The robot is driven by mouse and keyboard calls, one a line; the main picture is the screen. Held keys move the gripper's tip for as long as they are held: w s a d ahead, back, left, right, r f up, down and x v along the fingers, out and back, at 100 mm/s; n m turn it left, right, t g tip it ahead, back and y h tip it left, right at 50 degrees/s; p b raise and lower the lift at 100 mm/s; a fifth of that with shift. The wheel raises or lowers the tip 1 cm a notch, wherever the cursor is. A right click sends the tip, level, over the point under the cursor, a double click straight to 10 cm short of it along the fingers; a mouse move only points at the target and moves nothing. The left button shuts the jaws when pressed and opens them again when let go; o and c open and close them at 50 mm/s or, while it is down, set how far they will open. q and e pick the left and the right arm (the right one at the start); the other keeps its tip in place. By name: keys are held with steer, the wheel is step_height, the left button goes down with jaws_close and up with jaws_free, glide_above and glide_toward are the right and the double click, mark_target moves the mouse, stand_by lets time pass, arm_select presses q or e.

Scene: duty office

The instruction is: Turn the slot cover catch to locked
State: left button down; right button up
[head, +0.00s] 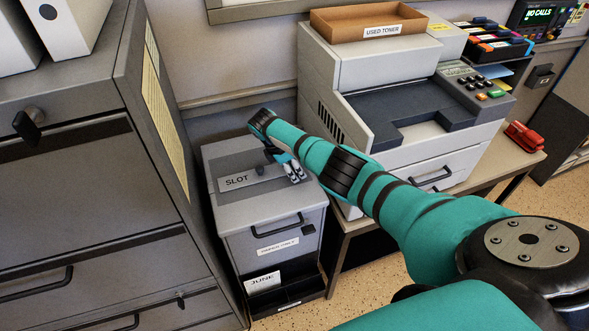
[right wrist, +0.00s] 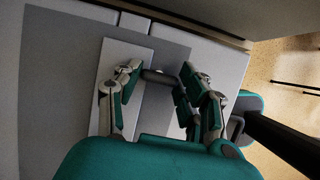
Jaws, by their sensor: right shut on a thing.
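The catch (head: 261,170) is a small dark knob beside the label. In the right wrist view the catch (right wrist: 158,77) is a dark bar lying crosswise between the fingertips. My right gripper (head: 283,164) reaches down over the cover, and its fingers (right wrist: 160,74) are shut on the catch. Any locked or unlocked marking is too small or hidden to read. My left gripper is not in view.
A dark grey cabinet (head: 60,190) stands close on the left of the bin. A printer (head: 370,90) on a desk (head: 535,150) stands close on the right, with a "USED TONER" tray (head: 335,27) on top. A red stapler (head: 525,137) lies at the desk's right.

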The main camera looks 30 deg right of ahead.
steer(key=o, duration=1.2)
steer(key=shift+c, duration=0.2)
steer(key=shift+r, duration=0.15)
steer(key=v, duration=1.1)
steer(key=shift+a+r, duration=0.25)
steer(key=shift+r, duration=0.1)
steer(key=shift+f, duration=0.1)
